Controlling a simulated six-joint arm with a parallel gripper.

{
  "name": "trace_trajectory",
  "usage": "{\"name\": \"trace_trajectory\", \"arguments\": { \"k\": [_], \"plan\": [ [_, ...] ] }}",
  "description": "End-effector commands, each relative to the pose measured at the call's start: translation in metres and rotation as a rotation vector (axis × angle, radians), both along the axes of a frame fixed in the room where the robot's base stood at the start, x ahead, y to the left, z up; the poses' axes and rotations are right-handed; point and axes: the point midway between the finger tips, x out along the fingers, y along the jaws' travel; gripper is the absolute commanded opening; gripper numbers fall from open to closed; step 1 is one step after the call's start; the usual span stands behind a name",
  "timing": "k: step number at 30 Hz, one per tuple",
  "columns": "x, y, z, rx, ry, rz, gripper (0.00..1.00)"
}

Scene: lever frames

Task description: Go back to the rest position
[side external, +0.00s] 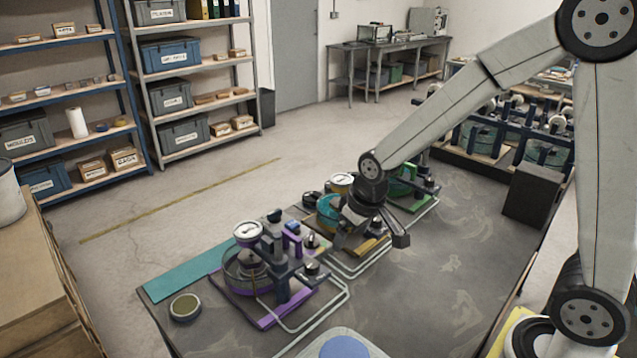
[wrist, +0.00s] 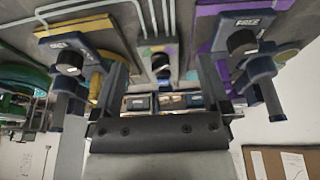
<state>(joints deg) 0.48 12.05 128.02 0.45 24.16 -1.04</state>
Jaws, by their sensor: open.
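My gripper (side external: 368,232) is over the middle lever frame in the side external view, and its body hides much of that frame. In the wrist view my gripper (wrist: 162,85) has its two fingers spread apart, with nothing between them. The purple lever frame (side external: 270,268) stands at the front left, with a round glass vessel and dark posts. The middle frame (side external: 328,212) has a teal vessel and a yellow base. The green frame (side external: 408,182) is behind it. I cannot tell whether my gripper touches the middle frame.
The dark work table (side external: 440,270) is bare to the right of the frames. A small round dish (side external: 185,307) and a teal mat (side external: 185,281) lie at its left. A black box (side external: 533,195) stands at its right side. Pale tubes (side external: 345,297) run along the tabletop.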

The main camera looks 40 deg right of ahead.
Motion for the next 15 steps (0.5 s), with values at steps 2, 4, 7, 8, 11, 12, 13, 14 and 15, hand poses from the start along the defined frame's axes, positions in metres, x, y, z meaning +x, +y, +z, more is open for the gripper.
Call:
{"name": "trace_trajectory", "arguments": {
  "k": [2,4,7,8,11,12,13,14,15],
  "plan": [
    [-0.025,0.001,-0.002,0.000,0.009,0.000,0.97],
    [-0.045,0.001,-0.005,0.000,0.018,0.000,0.97],
    [-0.069,0.002,-0.009,-0.001,0.028,-0.001,0.97],
    [-0.075,0.002,-0.010,-0.001,0.031,-0.001,0.97],
    [-0.092,0.003,-0.013,-0.001,0.038,-0.002,0.97],
    [-0.096,0.003,-0.014,-0.001,0.040,-0.002,0.97],
    [-0.098,0.003,-0.014,-0.001,0.041,-0.002,0.97],
    [-0.100,0.003,-0.014,0.000,0.042,-0.003,0.97],
    [-0.102,0.003,-0.015,0.000,0.043,-0.003,0.97]
  ]
}}
